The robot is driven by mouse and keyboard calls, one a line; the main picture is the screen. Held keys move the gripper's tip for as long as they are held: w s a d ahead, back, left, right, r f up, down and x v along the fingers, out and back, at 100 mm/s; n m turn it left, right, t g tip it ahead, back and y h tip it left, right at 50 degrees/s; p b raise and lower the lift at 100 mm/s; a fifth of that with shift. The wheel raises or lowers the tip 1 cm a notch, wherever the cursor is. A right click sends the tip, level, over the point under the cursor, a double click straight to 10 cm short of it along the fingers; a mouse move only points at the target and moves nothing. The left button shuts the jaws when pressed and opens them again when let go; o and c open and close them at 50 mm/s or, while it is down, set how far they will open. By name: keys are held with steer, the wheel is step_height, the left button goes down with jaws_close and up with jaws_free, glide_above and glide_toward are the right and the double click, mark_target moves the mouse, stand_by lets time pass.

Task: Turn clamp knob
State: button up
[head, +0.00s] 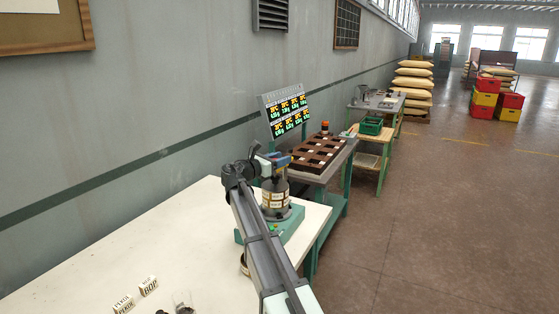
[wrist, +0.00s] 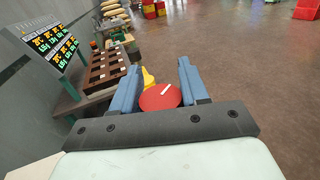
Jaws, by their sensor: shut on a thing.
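The clamp knob (wrist: 160,98) is a round red disc with a white pointer line, seen in the wrist view between the blue fingers of my gripper (wrist: 158,76). The fingers are shut on the knob, one on each side; their exact contact is partly hidden. A yellow part (wrist: 148,78) shows just behind the knob. In the head view my gripper (head: 274,160) is at the top of a drum-like device (head: 276,200) on a green base (head: 292,225). The knob cannot be made out there.
The device stands at the far end of a white table (head: 150,240). Two label blocks (head: 124,303) (head: 148,286) and a clear cup (head: 182,299) lie near its front. Beyond are a brown compartment tray (head: 318,154) and a display board (head: 286,112). The wall is on the left; open floor lies right.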

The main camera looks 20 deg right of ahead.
steer(key=m+g+h, duration=0.1)
steer(key=m+g, duration=0.2)
steer(key=g, duration=0.2)
steer(key=shift+s+m+g, duration=0.2)
steer(key=shift+m+g, duration=0.55)
steer(key=shift+g, duration=0.4)
steer(key=shift+s+m+g, duration=0.2)
steer(key=shift+m+g, duration=0.6)
steer(key=shift+g, duration=0.3)
steer(key=shift+s+m+g, duration=0.2)
steer(key=shift+m+g, duration=0.55)
steer(key=shift+g, duration=0.4)
steer(key=shift+s+g, duration=0.1)
steer(key=shift+g, duration=0.2)
steer(key=o, duration=1)
steer(key=shift+c, duration=0.2)
steer(key=shift+a, duration=0.1)
steer(key=v, duration=0.7)
